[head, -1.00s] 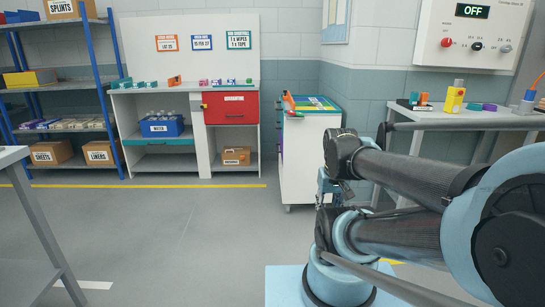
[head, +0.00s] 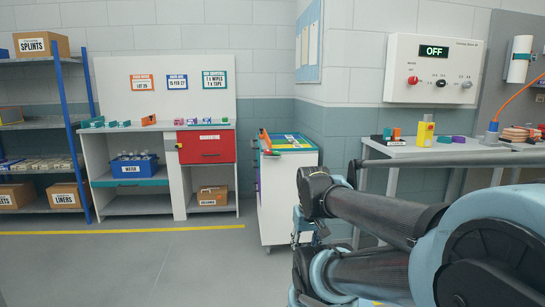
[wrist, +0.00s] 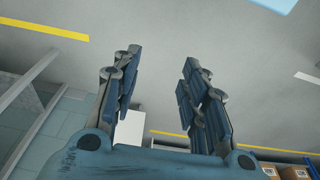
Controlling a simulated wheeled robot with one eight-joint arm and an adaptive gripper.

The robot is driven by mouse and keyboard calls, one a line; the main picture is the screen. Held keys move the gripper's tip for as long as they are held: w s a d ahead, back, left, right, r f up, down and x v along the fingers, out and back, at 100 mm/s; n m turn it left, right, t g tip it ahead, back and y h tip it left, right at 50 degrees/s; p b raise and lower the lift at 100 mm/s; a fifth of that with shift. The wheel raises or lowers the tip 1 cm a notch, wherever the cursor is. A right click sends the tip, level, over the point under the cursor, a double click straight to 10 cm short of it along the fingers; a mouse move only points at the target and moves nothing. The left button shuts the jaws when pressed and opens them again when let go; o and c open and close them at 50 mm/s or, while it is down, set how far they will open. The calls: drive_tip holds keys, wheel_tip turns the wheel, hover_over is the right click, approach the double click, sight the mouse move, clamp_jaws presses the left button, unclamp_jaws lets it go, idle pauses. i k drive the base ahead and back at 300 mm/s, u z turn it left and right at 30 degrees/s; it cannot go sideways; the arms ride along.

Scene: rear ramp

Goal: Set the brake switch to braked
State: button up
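A white control panel (head: 399,77) is on the back wall at the upper right in the head view. Its display (head: 433,51) reads OFF. Below it are a red knob (head: 413,80), a black knob (head: 441,83) and a grey knob (head: 466,84). Their small labels are unreadable, so I cannot tell which is the brake switch or its setting. My gripper (wrist: 158,95) is open and empty in the wrist view, fingers spread above grey floor. In the head view it hangs low, left of and below the panel, partly behind my arm.
A table (head: 405,150) with small coloured items, including a yellow device (head: 425,133), stands below the panel. A white cabinet (head: 288,207) stands left of my arm. A workbench (head: 160,202) and blue shelving (head: 66,110) stand farther left. Floor (head: 150,270) in front is clear.

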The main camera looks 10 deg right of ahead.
sight(266, 151)
drive_tip(key=u, duration=0.35)
drive_tip(key=i, duration=1.05)
drive_tip(key=z, duration=0.35)
